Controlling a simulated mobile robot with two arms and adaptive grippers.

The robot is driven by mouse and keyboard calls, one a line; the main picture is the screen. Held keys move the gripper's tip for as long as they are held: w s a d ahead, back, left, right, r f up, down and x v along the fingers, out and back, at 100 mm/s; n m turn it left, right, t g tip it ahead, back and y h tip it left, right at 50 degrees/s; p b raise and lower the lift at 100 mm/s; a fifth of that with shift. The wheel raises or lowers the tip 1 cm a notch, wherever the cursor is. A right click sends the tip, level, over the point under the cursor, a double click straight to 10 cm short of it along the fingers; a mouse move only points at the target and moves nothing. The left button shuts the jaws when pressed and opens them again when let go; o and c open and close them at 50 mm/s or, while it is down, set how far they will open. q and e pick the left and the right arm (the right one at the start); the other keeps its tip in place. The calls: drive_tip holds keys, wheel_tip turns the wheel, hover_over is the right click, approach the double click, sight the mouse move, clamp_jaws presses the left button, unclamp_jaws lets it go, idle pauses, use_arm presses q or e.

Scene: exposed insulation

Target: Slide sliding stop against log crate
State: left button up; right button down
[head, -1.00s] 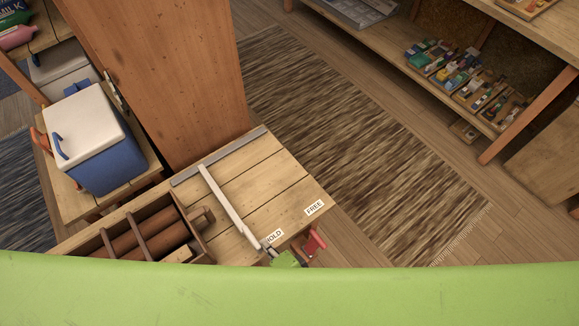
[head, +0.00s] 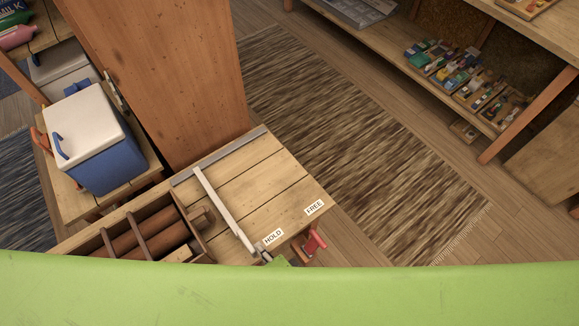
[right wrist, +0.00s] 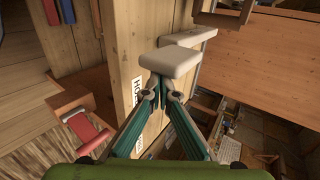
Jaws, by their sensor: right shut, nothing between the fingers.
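The sliding stop (head: 224,209) is a long pale bar lying across the wooden bench top (head: 275,185). The log crate (head: 176,202) is a brown box to its left holding several brown logs (head: 160,238). One log end (head: 204,216) sticks out toward the bar, with a narrow gap showing between them. My right gripper (head: 267,259) is at the bar's near end, mostly hidden by the green edge. In the right wrist view its fingers (right wrist: 160,93) are shut and empty, right at the stop's pale end block (right wrist: 170,61); contact is hard to tell. My left gripper is out of view.
HOLD (head: 273,237) and FREE (head: 314,207) labels mark the bench's near edge. A red handle (head: 314,240) juts out below it. A grey rail (head: 219,155) runs along the far edge. A tall wooden panel (head: 165,80) stands behind.

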drive_tip(key=shift+s+a, duration=0.7)
drive_tip(key=shift+a, duration=0.15)
drive_tip(key=shift+d, duration=0.1)
drive_tip(key=shift+w+d, duration=0.85)
drive_tip(key=shift+d, duration=0.1)
wheel_tip(320, 180, up, 9)
drive_tip(key=p, duration=0.8)
drive_tip(key=shift+p, duration=0.4)
